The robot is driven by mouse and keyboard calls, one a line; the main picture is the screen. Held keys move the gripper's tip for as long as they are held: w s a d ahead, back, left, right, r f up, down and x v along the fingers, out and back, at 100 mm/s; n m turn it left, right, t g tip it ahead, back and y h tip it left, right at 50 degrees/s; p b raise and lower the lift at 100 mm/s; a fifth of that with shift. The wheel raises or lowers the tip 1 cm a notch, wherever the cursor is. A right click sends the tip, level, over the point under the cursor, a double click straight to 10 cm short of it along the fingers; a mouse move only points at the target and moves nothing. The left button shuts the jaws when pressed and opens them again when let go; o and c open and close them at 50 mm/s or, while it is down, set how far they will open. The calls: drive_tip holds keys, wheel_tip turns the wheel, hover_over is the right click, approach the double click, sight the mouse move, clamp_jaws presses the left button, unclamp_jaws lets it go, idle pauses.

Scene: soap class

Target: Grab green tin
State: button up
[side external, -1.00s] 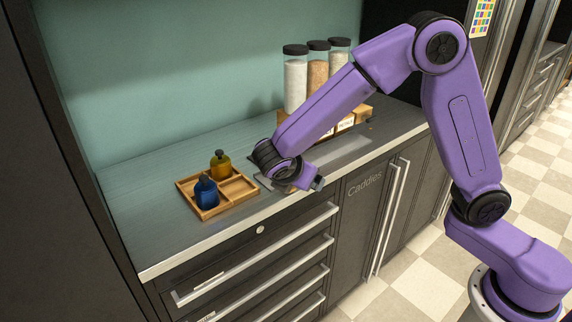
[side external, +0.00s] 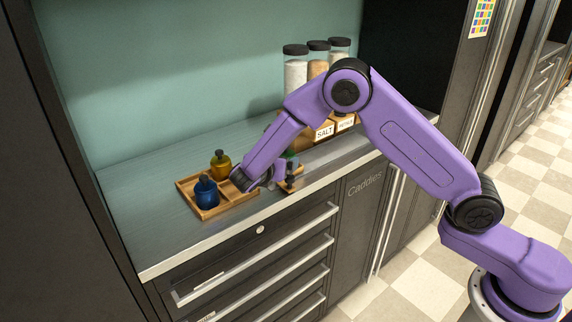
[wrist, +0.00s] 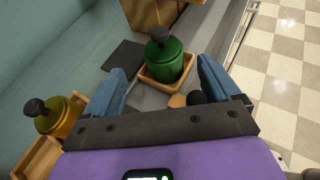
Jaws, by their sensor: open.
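The green tin (wrist: 166,61) has a dark knob on top and stands upright in a small square wooden tray (wrist: 148,79). In the side external view the tin (side external: 290,156) is partly hidden behind my arm, and the tray (side external: 291,184) shows at the counter's front. My gripper (wrist: 161,68) is open and empty. In the wrist view its blue fingers lie to the left and right of the tin's near side, apart from it. In the side view my gripper (side external: 277,176) is low over the counter, largely covered by my wrist.
A divided wooden caddy (side external: 228,202) at the left holds a yellow bottle (side external: 221,164) and a blue bottle (side external: 206,191). Tall jars (side external: 295,72) stand behind in a wooden rack labelled salt. A dark flat square (wrist: 124,56) lies beside the small tray. The counter's front edge is close.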

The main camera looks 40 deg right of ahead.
sight(285, 154)
drive_tip(key=x, duration=0.4)
drive_tip(key=shift+d+r+x, duration=0.1)
drive_tip(key=shift+x, duration=1.15)
drive_tip(key=shift+d+r+x, duration=0.1)
drive_tip(key=shift+r+x, duration=0.05)
drive_tip(key=shift+x, duration=1.15)
drive_tip(key=shift+s, duration=0.15)
drive_tip(key=shift+c, duration=0.4)
drive_tip(key=c, duration=1.1)
drive_tip(key=shift+r, duration=0.1)
